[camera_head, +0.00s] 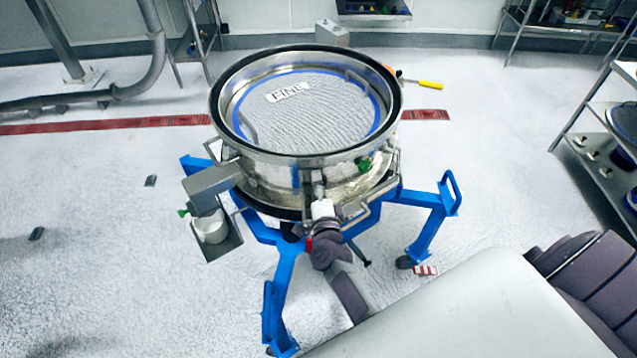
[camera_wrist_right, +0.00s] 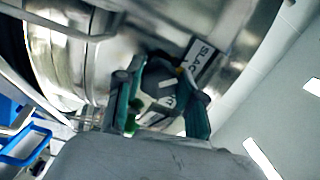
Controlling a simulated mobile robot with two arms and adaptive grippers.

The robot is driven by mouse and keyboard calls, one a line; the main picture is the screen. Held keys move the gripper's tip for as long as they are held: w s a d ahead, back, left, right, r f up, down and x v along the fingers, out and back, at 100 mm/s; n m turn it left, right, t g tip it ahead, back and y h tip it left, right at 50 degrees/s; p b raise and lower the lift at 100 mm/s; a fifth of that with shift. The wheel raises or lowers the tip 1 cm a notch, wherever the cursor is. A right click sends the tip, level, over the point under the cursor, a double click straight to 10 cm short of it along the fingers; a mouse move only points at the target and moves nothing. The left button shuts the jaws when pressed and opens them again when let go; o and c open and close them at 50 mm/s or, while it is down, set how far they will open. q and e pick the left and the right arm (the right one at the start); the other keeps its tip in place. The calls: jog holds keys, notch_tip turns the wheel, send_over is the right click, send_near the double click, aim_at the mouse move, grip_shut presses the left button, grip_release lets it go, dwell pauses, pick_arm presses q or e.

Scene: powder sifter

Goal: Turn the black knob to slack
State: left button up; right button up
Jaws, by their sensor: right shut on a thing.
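The round steel sifter (camera_head: 270,165) stands on a blue frame, with a mesh marked "FINE" inside its rim. My right gripper (camera_head: 321,208) is at the sifter's near side, just below the rim. In the right wrist view, its two fingers (camera_wrist_right: 160,104) are closed around the black knob (camera_wrist_right: 158,78), one on each side. A label reading "SLACK" (camera_wrist_right: 204,60) is beside the knob on the steel wall. In the head view the knob is hidden by the gripper, and I cannot tell its exact angle. My left gripper is not in view.
The blue stand (camera_head: 432,222) spreads its legs around the sifter. A steel chute (camera_head: 207,187) with a white container (camera_head: 211,227) under it is at the left. Shelving (camera_head: 567,137) is at the right; the left floor is mostly clear.

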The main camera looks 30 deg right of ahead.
dwell(0.5)
jog(key=o, duration=1.1)
jog(key=shift+o, duration=0.2)
jog(key=v, duration=0.7)
jog(key=shift+s, duration=0.25)
jog(key=shift+a, duration=0.1)
